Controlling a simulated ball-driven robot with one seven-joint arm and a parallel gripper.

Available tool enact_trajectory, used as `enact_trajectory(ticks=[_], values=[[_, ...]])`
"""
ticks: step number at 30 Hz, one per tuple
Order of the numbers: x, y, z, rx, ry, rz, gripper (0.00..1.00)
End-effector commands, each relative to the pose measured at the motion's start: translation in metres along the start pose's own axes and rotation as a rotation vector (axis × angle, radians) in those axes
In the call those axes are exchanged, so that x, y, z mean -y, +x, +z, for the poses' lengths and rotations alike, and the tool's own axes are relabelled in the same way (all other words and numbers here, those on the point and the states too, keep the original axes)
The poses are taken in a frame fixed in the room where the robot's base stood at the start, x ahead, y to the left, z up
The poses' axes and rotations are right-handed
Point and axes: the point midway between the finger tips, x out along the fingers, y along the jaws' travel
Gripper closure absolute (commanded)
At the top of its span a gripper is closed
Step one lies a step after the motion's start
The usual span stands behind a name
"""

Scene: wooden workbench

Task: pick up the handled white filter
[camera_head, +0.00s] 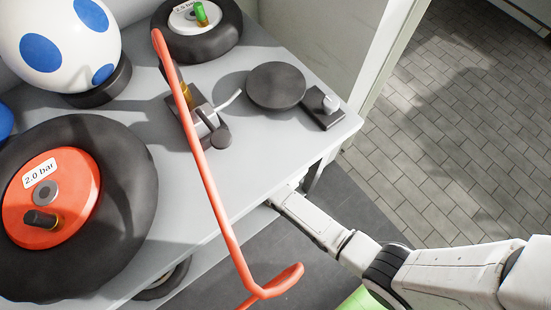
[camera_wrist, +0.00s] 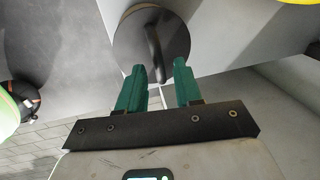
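I cannot clearly make out a handled white filter in either view. On the workbench (camera_head: 255,150) in the head view, a small grey fitting (camera_head: 200,125) with a whitish part and a dark knob stands behind the orange-red hose; whether it is the filter I cannot tell. Beyond the fingertips is a dark round disc (camera_wrist: 130,38) with a raised dark bar handle. In the head view my arm reaches to the bench's front edge, and the gripper is hidden there.
A wheel with a red hub (camera_head: 70,170) and another wheel (camera_head: 205,40) lie on the bench. A blue-spotted white ball (camera_head: 60,45) is at the back left. A dark disc (camera_head: 276,86) and a small block (camera_head: 323,108) sit near the right edge. An orange-red hose (camera_head: 210,170) crosses the front.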

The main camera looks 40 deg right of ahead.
Motion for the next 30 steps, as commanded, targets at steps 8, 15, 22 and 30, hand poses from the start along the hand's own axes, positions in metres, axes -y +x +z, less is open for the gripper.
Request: enact_trajectory(ticks=[8, 15, 22, 30], values=[[0.001, 0.027, 0.0, 0.0, 0.0, -0.001, 0.66], [0.001, 0.027, 0.0, 0.0, 0.0, -0.001, 0.68], [0.0, 0.027, 0.0, 0.0, 0.0, -0.001, 0.9], [0.0, 0.027, 0.0, 0.0, 0.0, -0.001, 1.0]])
